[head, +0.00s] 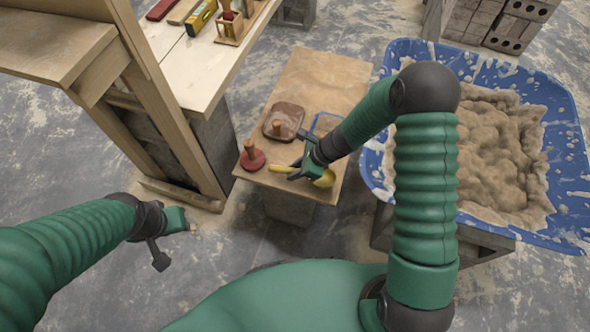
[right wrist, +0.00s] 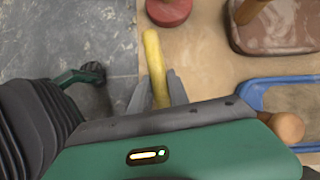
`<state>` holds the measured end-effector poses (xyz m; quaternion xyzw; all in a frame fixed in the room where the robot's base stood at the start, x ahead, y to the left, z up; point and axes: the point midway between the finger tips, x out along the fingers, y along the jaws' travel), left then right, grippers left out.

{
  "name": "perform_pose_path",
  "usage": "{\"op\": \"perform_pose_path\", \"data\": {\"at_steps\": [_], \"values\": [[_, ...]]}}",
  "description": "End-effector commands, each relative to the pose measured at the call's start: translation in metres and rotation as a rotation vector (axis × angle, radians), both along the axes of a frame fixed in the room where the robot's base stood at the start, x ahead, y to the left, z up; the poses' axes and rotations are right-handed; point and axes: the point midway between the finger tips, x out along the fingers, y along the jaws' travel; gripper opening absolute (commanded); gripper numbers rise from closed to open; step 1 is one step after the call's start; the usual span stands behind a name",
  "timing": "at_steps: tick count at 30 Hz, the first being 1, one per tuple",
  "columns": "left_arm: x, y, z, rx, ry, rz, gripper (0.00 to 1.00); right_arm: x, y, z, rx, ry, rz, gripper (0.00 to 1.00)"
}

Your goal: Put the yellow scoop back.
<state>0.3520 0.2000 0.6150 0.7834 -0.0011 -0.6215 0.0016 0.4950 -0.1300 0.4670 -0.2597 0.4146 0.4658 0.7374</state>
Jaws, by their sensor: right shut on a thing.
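The yellow scoop (head: 326,179) is at the near end of a small wooden table (head: 322,76). My right gripper (head: 298,171) is shut on its yellow handle, which points left toward the table's edge. In the right wrist view the handle (right wrist: 152,50) runs between the two grey fingers (right wrist: 160,91); the scoop's bowl is hidden there. I cannot tell whether the scoop touches the tabletop. My left gripper (head: 188,222) hangs low over the floor at the left, away from the scoop; its finger opening is unclear.
On the small table are a red round tool (head: 252,160) with a wooden knob, a brown float (head: 284,122) and a blue-rimmed item (head: 322,124). A blue tub (head: 555,100) of mortar (head: 490,150) stands right. A workbench (head: 165,45) with tools stands left.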

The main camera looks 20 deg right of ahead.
Motion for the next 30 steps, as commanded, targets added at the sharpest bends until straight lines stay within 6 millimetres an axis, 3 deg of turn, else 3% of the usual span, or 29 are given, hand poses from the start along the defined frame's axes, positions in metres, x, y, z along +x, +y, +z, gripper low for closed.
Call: {"op": "perform_pose_path", "data": {"at_steps": [24, 25, 30], "values": [[0.0000, -0.0001, -0.0105, 0.000, 0.000, 0.000, 0.36, 0.0003, -0.0003, -0.0120, 0.000, 0.000, 0.000, 0.00], [-0.0001, -0.0001, -0.0103, 0.000, 0.000, 0.000, 0.36, 0.0003, -0.0002, -0.0119, 0.000, -0.001, -0.001, 0.23], [0.0000, -0.0001, -0.0097, 0.000, 0.000, 0.000, 0.36, 0.0003, -0.0003, -0.0111, 0.000, -0.001, -0.001, 0.45]]}}
